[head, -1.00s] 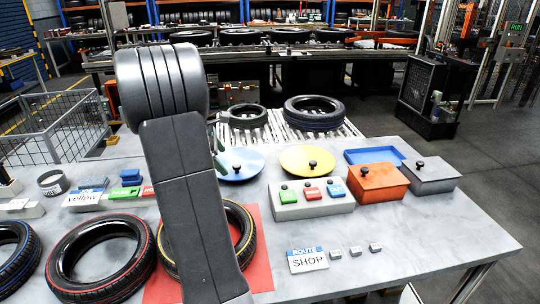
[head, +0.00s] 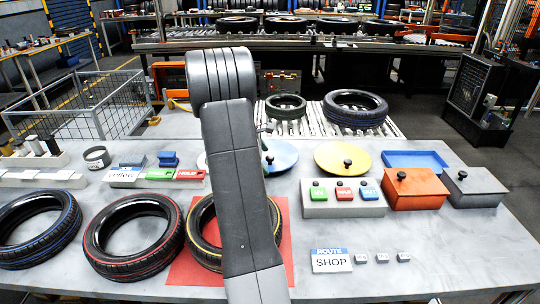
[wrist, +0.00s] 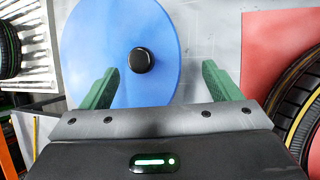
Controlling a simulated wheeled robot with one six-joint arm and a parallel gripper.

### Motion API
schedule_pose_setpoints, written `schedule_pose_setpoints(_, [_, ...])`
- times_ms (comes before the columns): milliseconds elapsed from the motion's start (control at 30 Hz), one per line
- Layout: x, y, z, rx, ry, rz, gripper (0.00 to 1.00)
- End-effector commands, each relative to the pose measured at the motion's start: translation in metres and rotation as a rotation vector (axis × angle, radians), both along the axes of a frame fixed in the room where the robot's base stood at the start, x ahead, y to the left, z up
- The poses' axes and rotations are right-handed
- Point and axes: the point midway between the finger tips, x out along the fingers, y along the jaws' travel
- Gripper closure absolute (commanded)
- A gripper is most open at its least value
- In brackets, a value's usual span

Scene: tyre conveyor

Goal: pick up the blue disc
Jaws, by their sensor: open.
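The blue disc (wrist: 112,45) lies flat on the grey table, with a black knob (wrist: 141,60) at its centre. In the head view the blue disc (head: 281,157) is partly hidden behind my arm. In the wrist view my gripper (wrist: 160,85) is open, with its two green fingers apart. The left finger overlaps the disc in the picture and the right finger is over bare table beside its edge. The knob appears between and beyond the fingertips, with nothing held. In the head view my gripper is mostly hidden by my arm.
A yellow disc (head: 348,158) lies right of the blue one, behind a button box (head: 342,196). An orange box (head: 415,188) and a grey box (head: 474,186) stand farther right. A tyre lies on a red mat (head: 286,230) in front. Rollers with tyres are behind.

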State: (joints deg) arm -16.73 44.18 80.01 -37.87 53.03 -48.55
Motion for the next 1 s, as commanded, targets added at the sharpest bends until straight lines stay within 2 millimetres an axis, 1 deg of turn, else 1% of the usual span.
schedule_pose_setpoints(133, [0.010,-0.011,-0.015,0.000,0.004,-0.003,0.16])
schedule_pose_setpoints(200, [0.012,-0.015,-0.024,-0.001,0.003,-0.001,0.16])
schedule_pose_setpoints(300, [0.014,-0.018,-0.032,0.000,0.003,-0.001,0.16])
schedule_pose_setpoints(533, [0.015,-0.019,-0.034,0.001,0.001,0.000,0.16])
schedule_pose_setpoints(567, [0.015,-0.019,-0.034,0.001,0.001,0.000,0.18])
schedule_pose_setpoints(700, [0.015,-0.019,-0.033,0.001,0.002,-0.001,0.45])
schedule_pose_setpoints(767, [0.015,-0.019,-0.034,0.001,0.002,-0.001,0.57])
schedule_pose_setpoints(800, [0.015,-0.019,-0.034,0.001,0.003,-0.001,0.65])
schedule_pose_setpoints(1000, [0.015,-0.019,-0.034,0.001,0.003,0.000,0.66])
